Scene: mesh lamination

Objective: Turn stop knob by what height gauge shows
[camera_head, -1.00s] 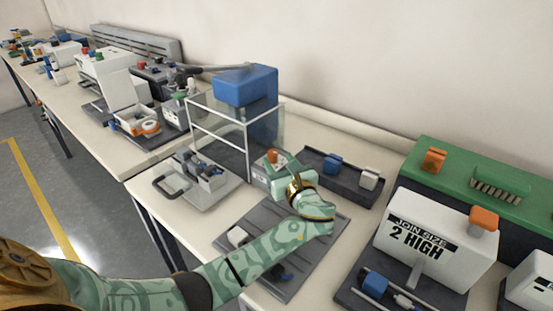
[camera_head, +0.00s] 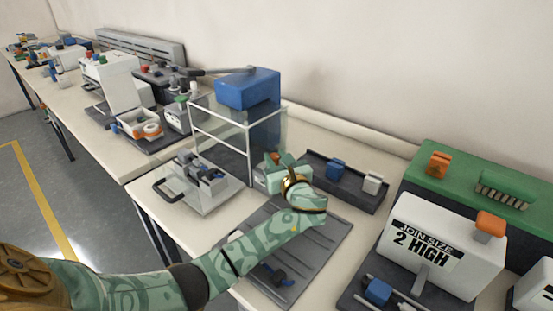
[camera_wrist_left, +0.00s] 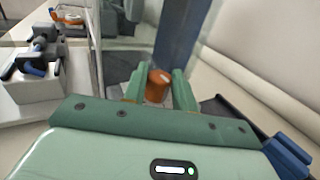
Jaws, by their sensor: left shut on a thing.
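An orange knob (camera_head: 275,157) stands beside the guarded blue press. My left gripper (camera_head: 272,172) is at this knob. In the left wrist view the orange knob (camera_wrist_left: 157,86) is between the two green fingers, and the gripper (camera_wrist_left: 158,92) is shut on it. The knob's base is mostly hidden by my gripper. A white box (camera_head: 432,240) at the right reads "JOIN SIZE 2 HIGH". I cannot make out a height gauge reading. My right gripper is not in view.
The blue press (camera_head: 247,88) with its clear guard (camera_head: 220,128) rises just behind my gripper. A dark tray (camera_head: 345,187) with blue and white blocks lies to the right. A grey ribbed mat (camera_head: 310,262) lies under my left arm.

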